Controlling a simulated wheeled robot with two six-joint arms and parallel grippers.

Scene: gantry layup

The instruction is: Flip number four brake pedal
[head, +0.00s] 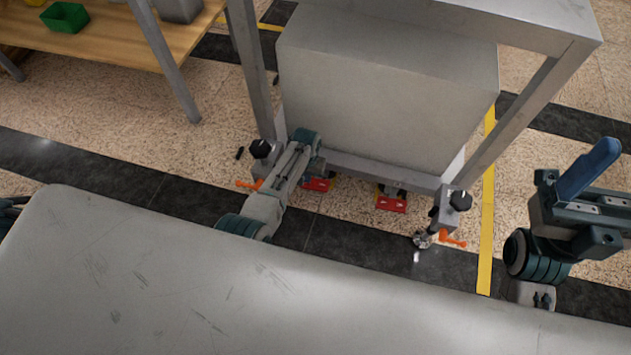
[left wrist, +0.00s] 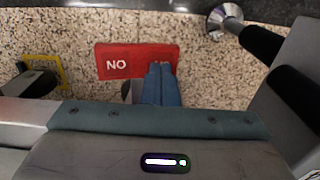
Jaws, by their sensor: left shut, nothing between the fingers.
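Two red brake pedals show low under the gantry in the head view, a left one (head: 318,184) partly behind my left arm and a right one (head: 390,203). In the left wrist view a red pedal (left wrist: 117,64) reads "NO"; the rest of its label is hidden by my blue fingers. My left gripper (left wrist: 161,68) is shut with nothing between its fingers, over the pedal's right part. I cannot tell whether it touches. No pedal number is readable. My right gripper (head: 590,170) is raised at the right, away from the pedals; its opening does not show clearly.
The grey gantry frame (head: 545,100) stands around a large grey box (head: 385,85). Orange handles (head: 452,239) stick out near its feet. A grey surface (head: 130,270) fills the front. A wooden table (head: 110,35) with a green bin (head: 65,17) stands back left.

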